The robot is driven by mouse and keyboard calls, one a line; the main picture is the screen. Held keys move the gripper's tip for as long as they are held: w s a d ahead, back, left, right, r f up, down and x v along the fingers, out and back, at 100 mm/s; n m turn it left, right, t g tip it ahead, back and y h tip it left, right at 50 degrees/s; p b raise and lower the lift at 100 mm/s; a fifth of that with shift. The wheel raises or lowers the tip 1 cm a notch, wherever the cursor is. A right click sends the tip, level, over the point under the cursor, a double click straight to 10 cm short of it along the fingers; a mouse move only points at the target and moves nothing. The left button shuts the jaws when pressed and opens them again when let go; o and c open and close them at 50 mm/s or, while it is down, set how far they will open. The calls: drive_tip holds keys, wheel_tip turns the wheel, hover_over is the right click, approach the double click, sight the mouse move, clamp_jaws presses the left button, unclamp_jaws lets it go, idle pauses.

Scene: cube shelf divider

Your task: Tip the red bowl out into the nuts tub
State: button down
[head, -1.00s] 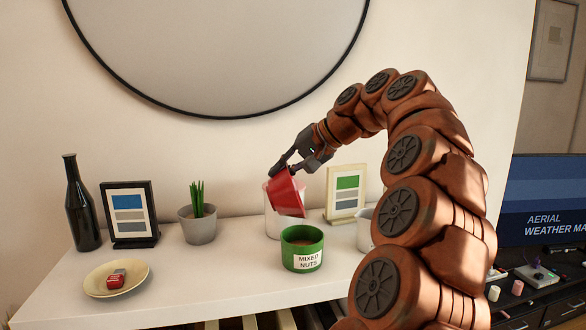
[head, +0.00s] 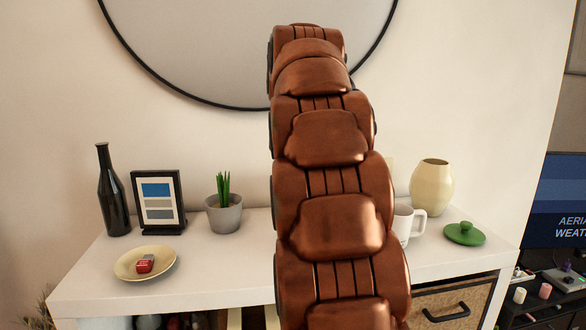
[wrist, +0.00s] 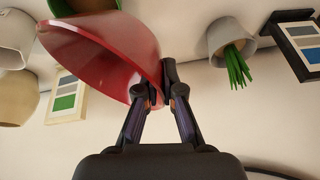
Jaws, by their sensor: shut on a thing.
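The red bowl (wrist: 105,55) is held by its rim in my gripper (wrist: 158,92), which is shut on it in the wrist view. The bowl is tilted, and I cannot see what is inside it. The green mixed nuts tub (wrist: 72,12) shows only in part at the top of the wrist view, mostly hidden by the bowl. Whether the bowl's lip is over the tub cannot be told. In the head view my arm hides the gripper, the bowl and the tub.
On the white shelf top (head: 215,270) stand a black bottle (head: 112,195), a dark picture frame (head: 158,200), a potted plant (head: 224,212) and a cream plate (head: 128,266). To the right are a white mug (head: 402,225), a cream vase (head: 432,186) and a green lid (head: 464,234).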

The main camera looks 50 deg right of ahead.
drive_tip(key=f+g+h, duration=0.2)
drive_tip(key=f, duration=0.1)
drive_tip(key=f+n+g+h, duration=0.1)
drive_tip(key=shift+w+a+f+g+h+b, duration=0.2)
drive_tip(key=shift+w+g+h+b, duration=0.1)
drive_tip(key=shift+g+h, duration=0.1)
drive_tip(key=shift+s, duration=0.1)
idle(0.5)
